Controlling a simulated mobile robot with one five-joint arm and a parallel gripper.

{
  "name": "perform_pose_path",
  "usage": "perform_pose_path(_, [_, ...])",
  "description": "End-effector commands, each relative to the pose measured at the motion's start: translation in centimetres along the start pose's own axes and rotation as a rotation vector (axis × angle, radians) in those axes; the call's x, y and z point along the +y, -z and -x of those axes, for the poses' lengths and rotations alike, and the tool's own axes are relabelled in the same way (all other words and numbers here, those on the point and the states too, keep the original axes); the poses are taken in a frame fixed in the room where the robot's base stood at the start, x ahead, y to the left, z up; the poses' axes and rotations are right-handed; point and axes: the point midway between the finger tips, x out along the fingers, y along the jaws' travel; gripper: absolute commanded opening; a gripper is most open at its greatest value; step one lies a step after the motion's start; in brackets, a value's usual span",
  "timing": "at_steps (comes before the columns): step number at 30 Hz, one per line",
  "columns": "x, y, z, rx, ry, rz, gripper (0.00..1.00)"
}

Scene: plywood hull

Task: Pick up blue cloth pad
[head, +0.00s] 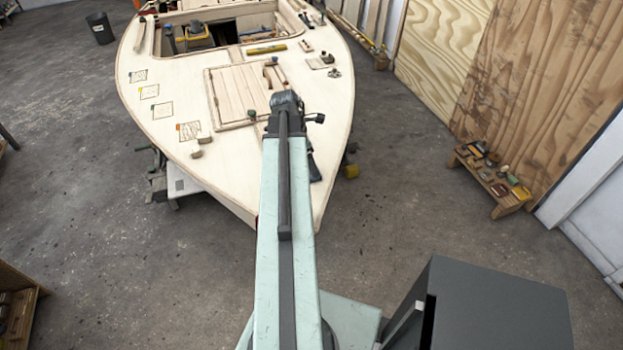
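I cannot make out a clearly blue cloth pad. Several small pale squares with dark line markings lie in a row on the left side of the plywood hull's deck; one (162,110) may have a bluish edge, but it is too small to be sure. My gripper (287,100) is at the far end of my outstretched arm, over the front part of the deck, to the right of these squares. My own arm hides its fingers, so I cannot see whether it is open or holds anything.
The hull deck (225,165) carries a hatch panel (232,82), wooden blocks (201,141), and a yellow level (266,49). A low wooden bench (507,205) with small items stands right, by leaning plywood sheets (540,80). A dark bin (100,28) stands back left.

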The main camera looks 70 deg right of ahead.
Motion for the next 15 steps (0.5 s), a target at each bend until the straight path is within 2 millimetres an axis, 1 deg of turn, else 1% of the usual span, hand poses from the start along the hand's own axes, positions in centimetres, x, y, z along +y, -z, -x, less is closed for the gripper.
perform_pose_path(1, [0.0, 0.1, -0.6, 0.000, 0.000, 0.000, 0.89])
perform_pose_path(3, [0.0, 0.1, -0.4, 0.000, 0.000, 0.000, 0.89])
perform_pose_path(5, [0.0, 0.1, -0.8, 0.000, 0.000, 0.000, 0.89])
perform_pose_path(8, [0.1, 0.4, -2.1, 0.000, 0.000, 0.000, 0.89])
perform_pose_path(12, [0.2, 0.7, -4.7, 0.000, 0.000, -0.001, 0.89])
perform_pose_path(15, [0.2, 0.7, -5.8, 0.000, 0.000, -0.001, 0.89])
